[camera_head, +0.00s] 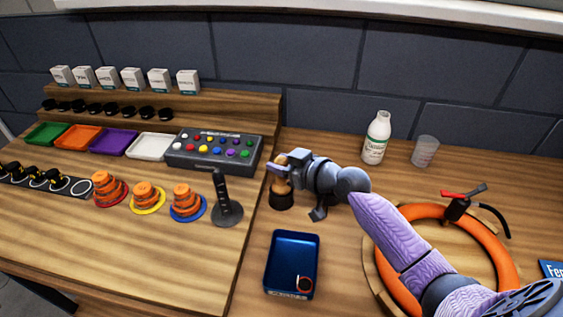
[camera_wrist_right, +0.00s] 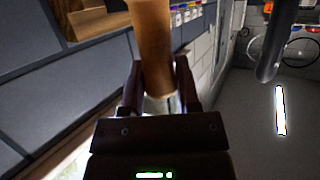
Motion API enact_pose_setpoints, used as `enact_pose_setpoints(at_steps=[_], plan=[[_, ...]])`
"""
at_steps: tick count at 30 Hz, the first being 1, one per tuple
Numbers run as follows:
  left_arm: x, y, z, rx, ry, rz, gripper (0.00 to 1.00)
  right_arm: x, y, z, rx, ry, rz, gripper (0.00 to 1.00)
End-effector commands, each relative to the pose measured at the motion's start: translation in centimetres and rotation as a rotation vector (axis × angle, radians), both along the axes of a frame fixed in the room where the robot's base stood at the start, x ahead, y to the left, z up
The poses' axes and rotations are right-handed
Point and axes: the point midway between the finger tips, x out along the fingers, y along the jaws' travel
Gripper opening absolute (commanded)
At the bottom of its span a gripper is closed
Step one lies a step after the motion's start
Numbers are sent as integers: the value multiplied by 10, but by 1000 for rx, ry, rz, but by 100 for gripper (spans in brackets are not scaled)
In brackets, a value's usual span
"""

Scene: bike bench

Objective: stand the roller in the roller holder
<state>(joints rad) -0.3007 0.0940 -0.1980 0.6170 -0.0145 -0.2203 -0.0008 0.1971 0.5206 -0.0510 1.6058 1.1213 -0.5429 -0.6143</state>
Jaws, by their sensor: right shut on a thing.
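The roller (camera_head: 282,186) shows in the head view as a short tan wooden piece, partly covered by my right gripper (camera_head: 280,170). That gripper is shut on it. In the right wrist view the roller (camera_wrist_right: 153,45) is a brown wooden cylinder between the two fingers of the right gripper (camera_wrist_right: 160,85). A dark round cup, apparently the roller holder (camera_head: 281,202), stands on the table directly under the gripper. The roller looks upright and its lower end meets the cup's opening in the picture; I cannot tell how deep it sits. My left gripper is not in view.
A black stand with a post (camera_head: 228,207) is left of the cup, and a blue tray (camera_head: 271,282) is in front. A button box (camera_head: 214,164) is behind left. A white bottle (camera_head: 376,139) and clear cup (camera_head: 425,151) stand behind right. An orange ring (camera_head: 408,213) lies right.

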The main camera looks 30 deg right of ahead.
Motion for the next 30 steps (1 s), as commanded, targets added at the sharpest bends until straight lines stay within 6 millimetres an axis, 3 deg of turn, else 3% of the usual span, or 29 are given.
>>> enact_pose_setpoints(at_steps=[4, 5, 9, 11, 20, 30], plan=[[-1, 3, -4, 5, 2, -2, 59, 0, 0, -4, 0, 0, 0, 0], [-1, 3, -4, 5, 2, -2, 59, 0, 0, -4, 0, 0, 0, 42], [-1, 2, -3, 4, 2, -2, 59, 0, 0, -3, 0, -1, 0, 72], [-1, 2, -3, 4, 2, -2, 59, 0, 0, -3, 0, -1, 0, 82], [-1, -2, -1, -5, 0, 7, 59, -5, -2, -1, -2, 0, -1, 82], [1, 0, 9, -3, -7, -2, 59, -74, -28, 20, -3, 4, 2, 82]])
